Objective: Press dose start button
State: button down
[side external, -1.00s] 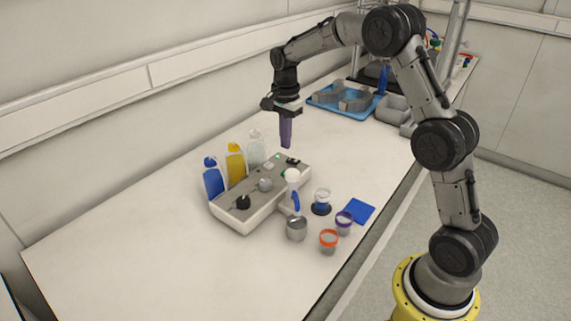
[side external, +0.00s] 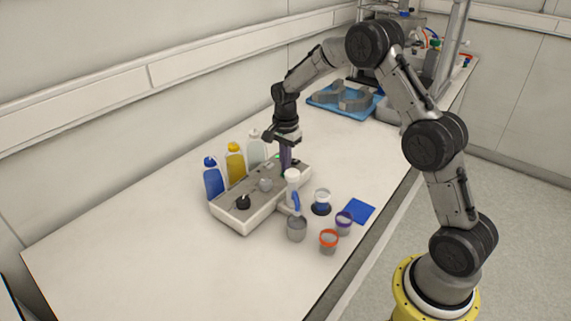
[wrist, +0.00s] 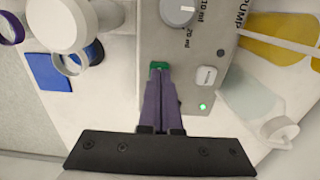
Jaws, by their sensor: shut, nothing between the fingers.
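The pump box (side external: 240,214) is a long light-grey unit on the bench, with knobs on its top. A green button (wrist: 159,65) on its top shows in the wrist view, partly hidden by my fingertips. My gripper (wrist: 161,74) points down at it with its purple fingers shut and empty. In the side view my gripper (side external: 286,168) is low over the far end of the box and hides the button. I cannot tell whether the tips touch it. A white labelled button (wrist: 206,76) and a lit green lamp (wrist: 203,106) lie to the right.
A white dispensing head (side external: 292,176) stands close to my fingers, on the near side of the box. Blue (side external: 213,181), yellow (side external: 235,163) and clear (side external: 255,147) bottles line its back. Cups and a blue pad (side external: 361,211) lie in front. The bench at left is clear.

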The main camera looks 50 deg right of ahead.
jog(key=shift+s+f, duration=0.15)
jog(key=shift+f, duration=1.05)
notch_tip(320, 180, up, 15)
jog(key=shift+w+r, duration=0.2)
jog(key=shift+w, duration=0.1)
